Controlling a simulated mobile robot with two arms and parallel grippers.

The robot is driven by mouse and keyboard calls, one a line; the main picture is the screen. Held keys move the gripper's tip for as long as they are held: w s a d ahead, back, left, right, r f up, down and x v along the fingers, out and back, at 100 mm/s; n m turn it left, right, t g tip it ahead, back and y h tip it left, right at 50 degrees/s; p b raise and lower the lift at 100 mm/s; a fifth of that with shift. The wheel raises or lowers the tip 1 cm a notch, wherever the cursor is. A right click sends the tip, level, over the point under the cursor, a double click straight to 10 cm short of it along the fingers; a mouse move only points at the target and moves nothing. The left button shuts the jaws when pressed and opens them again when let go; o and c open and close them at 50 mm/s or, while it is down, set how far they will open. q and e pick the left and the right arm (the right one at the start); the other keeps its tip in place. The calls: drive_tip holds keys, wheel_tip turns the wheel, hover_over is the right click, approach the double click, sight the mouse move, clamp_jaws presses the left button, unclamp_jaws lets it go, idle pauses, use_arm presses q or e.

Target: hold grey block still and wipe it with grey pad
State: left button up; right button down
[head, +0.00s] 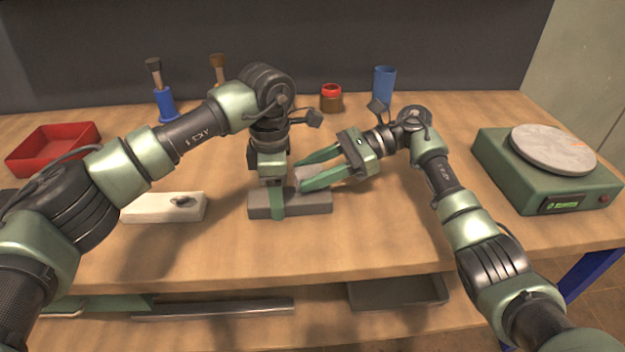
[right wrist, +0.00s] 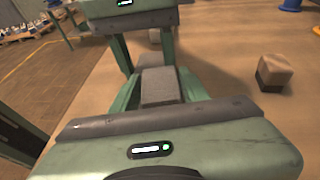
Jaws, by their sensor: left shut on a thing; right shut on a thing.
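The grey block (head: 318,202) is a long bar lying on the wooden table in the head view. My left gripper (head: 277,205) reaches down from above and is shut across its middle. My right gripper (head: 304,176) comes in from the right, shut on the grey pad (head: 307,172), just behind and above the block. In the right wrist view the pad (right wrist: 160,86) sits between the green fingers, with the left gripper (right wrist: 145,45) just beyond. I cannot tell whether the pad touches the block.
A white block with a dark mark (head: 165,207) lies left of the grey block. A red tray (head: 54,148), blue brush holder (head: 166,104), red-lidded jar (head: 331,98) and blue cup (head: 384,83) stand behind. A green scale (head: 545,180) is right. A beige-and-dark block (right wrist: 274,73) stands nearby.

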use_arm(q)
drive_tip(key=shift+s+f, duration=0.1)
drive_tip(key=shift+f, duration=0.2)
use_arm(e)
drive_tip(key=shift+s+r, duration=0.1)
drive_tip(key=shift+r, duration=4)
use_arm(q)
drive_tip(key=o, duration=1.5)
drive_tip(key=shift+c, duration=0.2)
drive_tip(key=shift+o, duration=0.4)
use_arm(e)
drive_tip(key=shift+f, duration=0.1)
use_arm(q)
drive_tip(key=shift+r, duration=0.1)
drive_tip(key=shift+r, duration=0.1)
drive_tip(key=shift+w+r, duration=0.2)
wheel_tip(320, 180, up, 11)
drive_tip(key=shift+r, duration=0.2)
